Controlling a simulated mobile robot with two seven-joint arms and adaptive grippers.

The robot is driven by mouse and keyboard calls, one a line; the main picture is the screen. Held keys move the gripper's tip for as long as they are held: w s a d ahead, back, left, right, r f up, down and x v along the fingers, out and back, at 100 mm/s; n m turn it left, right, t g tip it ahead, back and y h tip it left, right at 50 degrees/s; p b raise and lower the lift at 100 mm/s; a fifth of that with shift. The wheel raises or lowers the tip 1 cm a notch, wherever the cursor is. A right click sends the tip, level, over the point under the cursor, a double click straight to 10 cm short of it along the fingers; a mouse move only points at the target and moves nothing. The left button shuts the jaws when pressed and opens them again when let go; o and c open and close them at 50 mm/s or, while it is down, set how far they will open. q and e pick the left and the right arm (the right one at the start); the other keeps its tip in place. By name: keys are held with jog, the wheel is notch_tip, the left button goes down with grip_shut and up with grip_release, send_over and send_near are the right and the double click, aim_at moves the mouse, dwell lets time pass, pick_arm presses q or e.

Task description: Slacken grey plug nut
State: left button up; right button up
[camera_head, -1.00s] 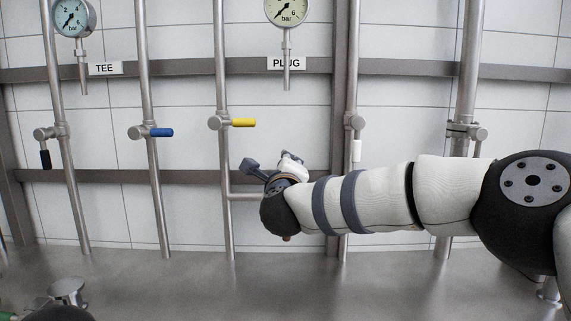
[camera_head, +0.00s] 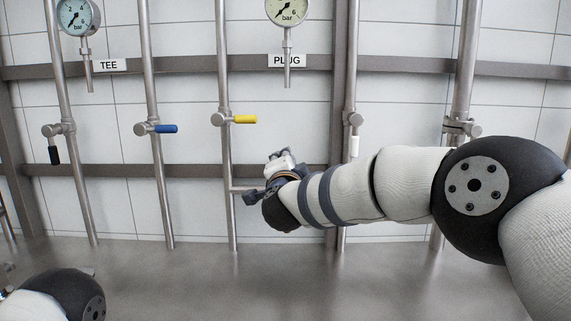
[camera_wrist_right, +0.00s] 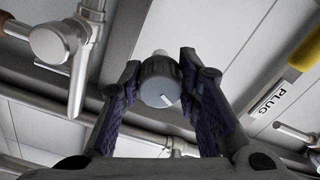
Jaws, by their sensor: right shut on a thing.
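The grey plug nut (camera_wrist_right: 158,82) shows in the right wrist view as a dark grey ribbed knob with a white line on its face. My right gripper (camera_wrist_right: 160,70) has one finger on each side of it and is shut on it. In the head view my right gripper (camera_head: 270,182) is at the short side branch low on the pipe with the yellow handle (camera_head: 244,119). There the gripper and wrist hide the nut. My left gripper is out of view; only part of my left arm shows at the bottom left.
The PLUG label (camera_head: 287,61) is on the upper rail, below a pressure gauge (camera_head: 287,9). A TEE label (camera_head: 111,65) is further left. Vertical pipes carry valves with blue (camera_head: 156,129), black (camera_head: 54,155) and white (camera_head: 354,146) handles. The floor in front is mostly clear.

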jog(key=n, duration=0.5)
jog(key=shift+d+r, duration=0.15)
jog(key=shift+r, duration=0.15)
jog(key=shift+n, duration=0.3)
jog(key=o, duration=1.1)
jog(key=shift+w, duration=0.1)
jog(key=shift+o, duration=0.4)
jog(key=shift+f, duration=0.2)
jog(key=shift+s+f, duration=0.1)
jog(key=shift+s, duration=0.35)
jog(key=s, duration=1.1)
